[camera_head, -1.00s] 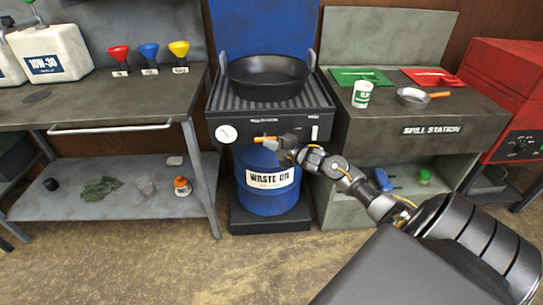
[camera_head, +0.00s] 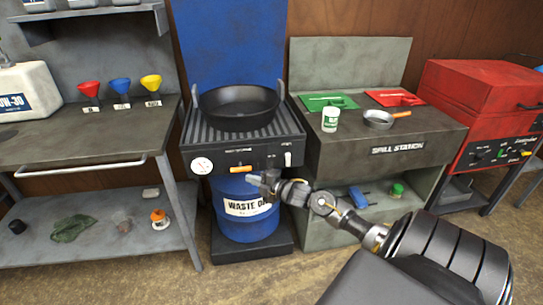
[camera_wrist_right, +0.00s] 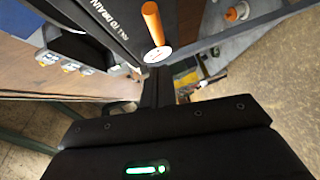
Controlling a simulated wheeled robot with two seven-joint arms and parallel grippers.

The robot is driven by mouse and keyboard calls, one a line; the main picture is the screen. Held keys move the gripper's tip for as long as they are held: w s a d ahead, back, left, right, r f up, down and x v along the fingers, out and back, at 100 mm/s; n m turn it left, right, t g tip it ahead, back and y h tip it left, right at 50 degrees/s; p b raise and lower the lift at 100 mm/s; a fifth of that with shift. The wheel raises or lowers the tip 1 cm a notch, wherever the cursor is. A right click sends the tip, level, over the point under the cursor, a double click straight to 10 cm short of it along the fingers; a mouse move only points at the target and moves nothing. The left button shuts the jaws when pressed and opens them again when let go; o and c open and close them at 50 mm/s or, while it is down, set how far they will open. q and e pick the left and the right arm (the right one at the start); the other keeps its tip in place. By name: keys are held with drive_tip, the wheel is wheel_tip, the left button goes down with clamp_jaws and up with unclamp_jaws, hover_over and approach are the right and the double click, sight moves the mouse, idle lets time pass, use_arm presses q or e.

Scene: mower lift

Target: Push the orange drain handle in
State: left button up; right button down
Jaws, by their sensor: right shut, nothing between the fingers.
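The orange drain handle (camera_head: 241,169) sits on the front panel of the dark drain unit (camera_head: 262,156), right of a round white gauge (camera_head: 202,165). My right gripper (camera_head: 254,180) is shut and empty, just below and right of the handle in the head view. In the right wrist view the handle (camera_wrist_right: 152,22) stands clear beyond the shut fingers (camera_wrist_right: 157,88), with a visible gap. The gauge (camera_wrist_right: 157,53) shows at the handle's end in that view. How far the handle sticks out is hard to tell. My left gripper is not in view.
A blue waste oil drum (camera_head: 246,222) stands under the drain unit, and a black pan (camera_head: 240,108) sits on its grate. The spill station (camera_head: 385,145) is to the right. A workbench (camera_head: 85,137) with funnels is to the left.

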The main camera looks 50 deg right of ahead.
drive_tip(key=a+f+v, duration=0.1)
drive_tip(key=v, duration=0.6)
drive_tip(key=shift+s+d+r, duration=0.3)
drive_tip(key=shift+d+r, duration=0.05)
drive_tip(key=shift+r, duration=0.05)
